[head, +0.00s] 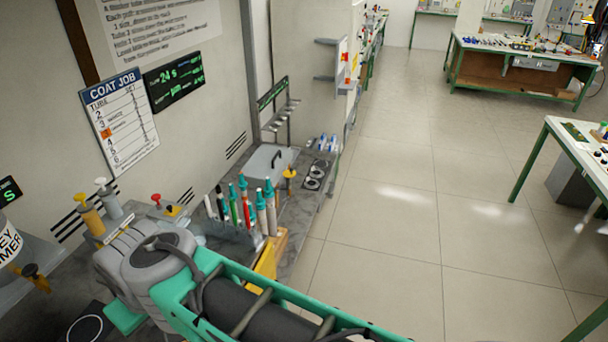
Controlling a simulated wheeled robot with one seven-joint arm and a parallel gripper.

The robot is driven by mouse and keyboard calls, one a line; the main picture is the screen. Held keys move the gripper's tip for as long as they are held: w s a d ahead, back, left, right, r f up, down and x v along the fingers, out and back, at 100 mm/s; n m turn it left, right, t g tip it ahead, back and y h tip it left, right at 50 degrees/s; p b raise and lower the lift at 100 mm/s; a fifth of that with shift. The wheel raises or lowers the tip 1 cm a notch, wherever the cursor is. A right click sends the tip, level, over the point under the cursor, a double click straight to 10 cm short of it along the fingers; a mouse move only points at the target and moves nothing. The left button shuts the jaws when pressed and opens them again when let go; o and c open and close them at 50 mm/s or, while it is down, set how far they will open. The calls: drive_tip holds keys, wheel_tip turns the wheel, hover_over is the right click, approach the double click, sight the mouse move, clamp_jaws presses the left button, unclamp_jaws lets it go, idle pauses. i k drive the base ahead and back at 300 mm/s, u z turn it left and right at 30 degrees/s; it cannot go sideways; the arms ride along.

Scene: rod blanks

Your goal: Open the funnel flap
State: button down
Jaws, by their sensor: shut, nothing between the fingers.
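I cannot make out a funnel flap for certain. At the left edge stands a partly cut-off light container (10,245) with a label ending in "EY" and "MER". A dark knob on a yellow stem (36,276) sticks out at its lower right. My arm, teal and grey, crosses the bottom of the head view and hides part of the bench. My gripper is not visible; the arm's far end is hidden or outside the picture.
The bench (290,215) runs along the left wall. Open tiled floor (400,220) lies right.

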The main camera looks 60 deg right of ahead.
sight(290, 173)
drive_tip(key=k, duration=0.7)
drive_tip(key=z, duration=2.6)
drive_tip(key=i, duration=2.6)
drive_tip(key=u, duration=3.4)
drive_tip(key=i, duration=0.4)
drive_tip(key=u, duration=0.1)
